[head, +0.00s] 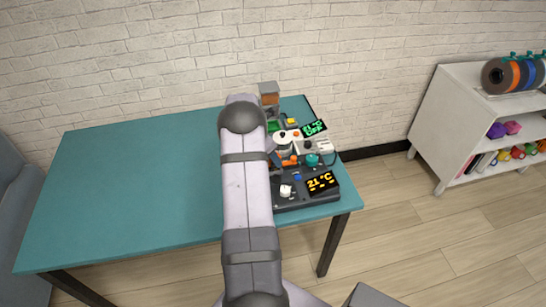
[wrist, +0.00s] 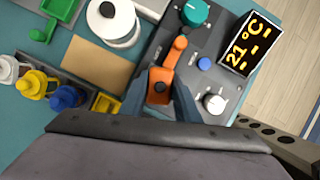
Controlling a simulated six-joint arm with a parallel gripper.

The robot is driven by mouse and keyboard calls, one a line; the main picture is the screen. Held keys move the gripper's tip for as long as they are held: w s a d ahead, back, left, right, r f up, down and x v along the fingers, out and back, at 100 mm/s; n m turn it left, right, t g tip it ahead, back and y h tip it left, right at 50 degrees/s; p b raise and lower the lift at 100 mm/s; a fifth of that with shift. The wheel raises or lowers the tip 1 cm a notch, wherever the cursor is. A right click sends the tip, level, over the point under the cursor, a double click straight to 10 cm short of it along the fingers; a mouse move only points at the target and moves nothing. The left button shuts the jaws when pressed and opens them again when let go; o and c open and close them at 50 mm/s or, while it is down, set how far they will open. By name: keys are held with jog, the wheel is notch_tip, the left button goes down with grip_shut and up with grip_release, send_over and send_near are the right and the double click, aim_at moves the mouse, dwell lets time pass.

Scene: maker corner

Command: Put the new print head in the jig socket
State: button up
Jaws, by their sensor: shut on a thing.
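My gripper (wrist: 160,100) is shut in the wrist view, with a blue-grey finger on each side of an orange piece (wrist: 159,84). This piece has a dark round centre. An orange bar (wrist: 175,50) runs from it toward the teal knob; I cannot tell whether the two are joined. The piece is over or at the near-left edge of a dark grey panel (wrist: 190,80); contact is unclear. I cannot tell for sure whether it is the new print head, and I cannot make out the jig socket. In the head view my arm hides the gripper.
The panel carries a teal knob (wrist: 194,12), a blue button (wrist: 204,63), a white knob (wrist: 214,103) and a 21 °C display (wrist: 249,43). Left of it are a white spool (wrist: 113,20), a brown sheet (wrist: 92,64) and small coloured bottles (wrist: 67,97). The teal table (head: 130,190) is clear at left.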

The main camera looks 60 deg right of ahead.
jog(key=shift+f, duration=0.45)
jog(key=o, duration=1.2)
jog(key=shift+r+p, duration=2.85)
jog(key=shift+r, duration=0.7)
